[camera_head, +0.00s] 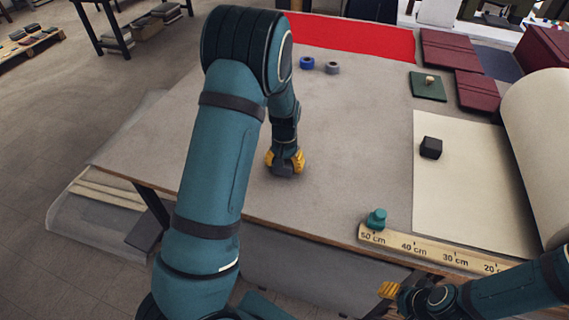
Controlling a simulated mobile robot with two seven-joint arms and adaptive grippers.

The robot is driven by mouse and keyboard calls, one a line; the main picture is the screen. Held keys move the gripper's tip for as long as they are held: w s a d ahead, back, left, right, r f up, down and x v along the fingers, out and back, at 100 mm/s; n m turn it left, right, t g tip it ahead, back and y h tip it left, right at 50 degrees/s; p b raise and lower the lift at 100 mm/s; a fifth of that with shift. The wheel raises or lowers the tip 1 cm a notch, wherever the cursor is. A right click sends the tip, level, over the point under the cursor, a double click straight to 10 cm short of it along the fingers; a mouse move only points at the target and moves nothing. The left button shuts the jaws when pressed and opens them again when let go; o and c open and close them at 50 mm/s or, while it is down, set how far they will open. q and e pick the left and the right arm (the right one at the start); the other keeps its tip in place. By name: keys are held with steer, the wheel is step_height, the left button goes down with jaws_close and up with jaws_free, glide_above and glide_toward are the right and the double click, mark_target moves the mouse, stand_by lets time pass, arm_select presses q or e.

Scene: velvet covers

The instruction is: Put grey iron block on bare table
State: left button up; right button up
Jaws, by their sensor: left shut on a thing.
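My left gripper (285,160), with yellow fingers, points down over the bare grey table (350,130). It is shut on a small dark grey block (284,171), most likely the grey iron block, partly hidden by the fingers. The block is at or just above the tabletop; I cannot tell if it touches. My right gripper (388,290), also with yellow fingers, is low at the front edge, and its opening is not clear.
A black block (431,148) sits on cream cloth (455,190) beside a large roll (540,140). Blue (307,63) and grey (332,68) rolls stand near red cloth (350,38).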

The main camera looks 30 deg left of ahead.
arm_select(q)
steer(key=o, duration=1.4)
steer(key=shift+r, duration=0.25)
step_height(320, 180, up, 12)
steer(key=shift+f+p, duration=0.15)
steer(key=shift+p, duration=0.8)
